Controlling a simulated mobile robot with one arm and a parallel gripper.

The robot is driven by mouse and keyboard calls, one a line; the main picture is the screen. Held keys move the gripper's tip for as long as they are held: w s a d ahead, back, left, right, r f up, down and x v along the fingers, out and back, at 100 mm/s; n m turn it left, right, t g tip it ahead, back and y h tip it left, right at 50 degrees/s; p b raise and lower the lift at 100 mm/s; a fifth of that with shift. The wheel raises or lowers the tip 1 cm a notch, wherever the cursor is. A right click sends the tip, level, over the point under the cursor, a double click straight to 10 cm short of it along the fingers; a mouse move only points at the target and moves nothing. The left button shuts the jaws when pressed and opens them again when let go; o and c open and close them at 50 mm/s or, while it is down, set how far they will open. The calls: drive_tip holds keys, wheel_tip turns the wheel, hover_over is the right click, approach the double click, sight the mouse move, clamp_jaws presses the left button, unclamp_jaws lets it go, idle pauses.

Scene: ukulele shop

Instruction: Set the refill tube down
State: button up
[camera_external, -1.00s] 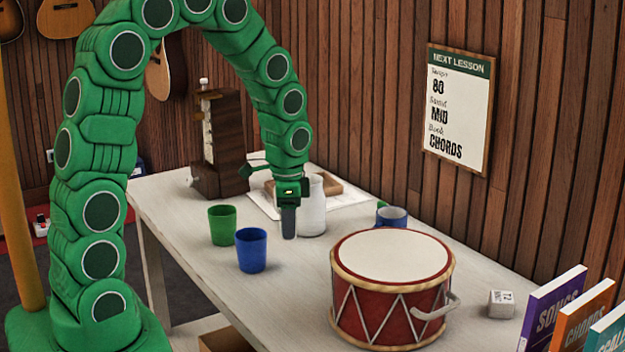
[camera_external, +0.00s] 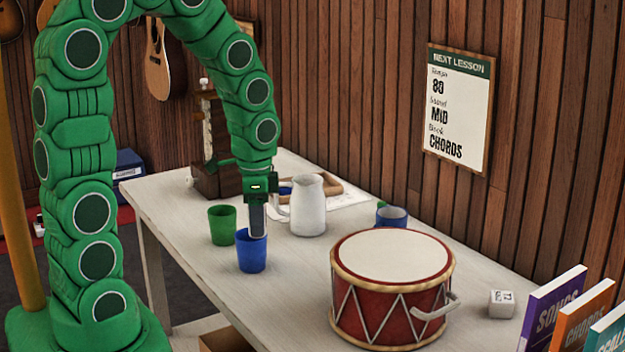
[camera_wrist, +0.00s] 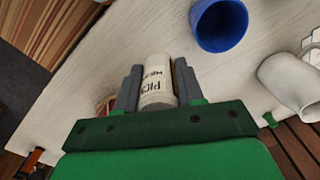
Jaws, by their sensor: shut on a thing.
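The refill tube (camera_wrist: 157,85) is a white cylinder with dark lettering, of which "PIC" can be read. My gripper (camera_wrist: 157,82) is shut on it, with a grey finger on each side. In the external view my gripper (camera_external: 258,232) points straight down over the table (camera_external: 200,265), and its fingers overlap the blue cup's far rim. The fingers largely hide the tube there. The blue cup (camera_external: 251,259) stands upright; in the wrist view the blue cup (camera_wrist: 219,40) is apart from the tube, up and to the right.
A green cup (camera_external: 222,226) stands left of my gripper and a white pitcher (camera_external: 308,210) right of it. A red drum (camera_external: 390,300) fills the front right. Another blue cup (camera_external: 392,216) and a wooden metronome (camera_external: 222,180) stand farther back. The table's front left is clear.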

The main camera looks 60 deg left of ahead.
drive_tip(key=w+a+r+n, duration=0.1)
drive_tip(key=w+a+n, duration=0.3)
drive_tip(key=a, duration=0.8)
drive_tip(key=w+a+n, duration=0.1)
drive_tip(key=a+n, duration=0.4)
drive_tip(key=a, duration=0.8)
drive_tip(key=s+a+n, duration=0.5)
drive_tip(key=s+a, duration=0.1)
drive_tip(key=a, duration=0.6)
drive_tip(key=s+a+n, duration=0.4)
drive_tip(key=s+a, duration=0.3)
drive_tip(key=a, duration=0.5)
drive_tip(key=w+a+f, duration=0.2)
drive_tip(key=a+f, duration=0.1)
drive_tip(key=w+a+f, duration=0.2)
drive_tip(key=a+f, duration=0.1)
drive_tip(key=a, duration=0.1)
drive_tip(key=w+a+f, duration=0.3)
drive_tip(key=shift+a, duration=0.15)
drive_tip(key=shift+w+a+f, duration=0.35)
drive_tip(key=shift+a+f, duration=0.3)
drive_tip(key=shift+f, duration=1.75)
